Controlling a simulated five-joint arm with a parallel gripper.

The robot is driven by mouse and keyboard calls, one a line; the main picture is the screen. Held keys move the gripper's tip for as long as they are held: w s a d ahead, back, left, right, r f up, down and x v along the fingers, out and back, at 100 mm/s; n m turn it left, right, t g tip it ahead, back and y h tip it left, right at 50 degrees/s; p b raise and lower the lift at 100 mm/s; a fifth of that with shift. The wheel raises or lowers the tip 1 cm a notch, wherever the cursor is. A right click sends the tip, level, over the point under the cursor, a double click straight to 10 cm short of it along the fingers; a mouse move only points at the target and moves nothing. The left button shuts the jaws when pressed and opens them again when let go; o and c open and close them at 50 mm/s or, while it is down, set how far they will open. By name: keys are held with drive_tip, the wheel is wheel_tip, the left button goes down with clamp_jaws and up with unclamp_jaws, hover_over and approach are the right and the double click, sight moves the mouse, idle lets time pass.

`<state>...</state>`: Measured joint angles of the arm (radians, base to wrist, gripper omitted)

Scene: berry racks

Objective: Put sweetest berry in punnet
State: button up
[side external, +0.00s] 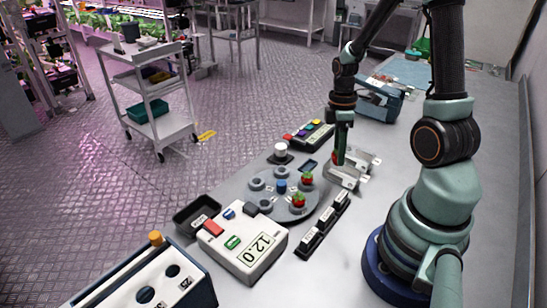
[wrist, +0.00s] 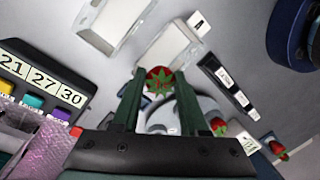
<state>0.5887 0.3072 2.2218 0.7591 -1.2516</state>
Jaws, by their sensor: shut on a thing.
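My gripper (wrist: 158,88) is shut on a red strawberry (wrist: 160,78) with a green leafy top, held between the fingertips. In the side view my gripper (side external: 339,160) hangs beside a shallow pale tray (side external: 345,177), perhaps a punnet. A second such tray (side external: 367,158) lies behind it. The wrist view shows both trays, one (wrist: 172,54) just past the held berry and one (wrist: 112,22) further left. Two other strawberries, one (side external: 307,179) and another (side external: 298,200), rest on the round grey rack (side external: 277,211). I cannot tell whether the held berry touches the tray.
A black label strip (side external: 322,225) lies right of the rack. A box with coloured buttons (side external: 310,134) stands at the back. A blue bin (side external: 378,102) is further off.

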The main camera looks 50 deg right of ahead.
drive_tip(key=shift+f, duration=0.15)
drive_tip(key=o, duration=0.7)
drive_tip(key=shift+o, duration=0.2)
drive_tip(key=shift+r, duration=3.05)
drive_tip(key=w+a+r+m+t, duration=0.3)
drive_tip(key=a+r+m+t, duration=0.4)
drive_tip(key=a+r, duration=0.6)
drive_tip(key=a, duration=0.3)
drive_tip(key=shift+w+a+r+m+h, duration=0.15)
drive_tip(key=shift+a+r+m+h, duration=0.15)
drive_tip(key=shift+a+h, duration=0.1)
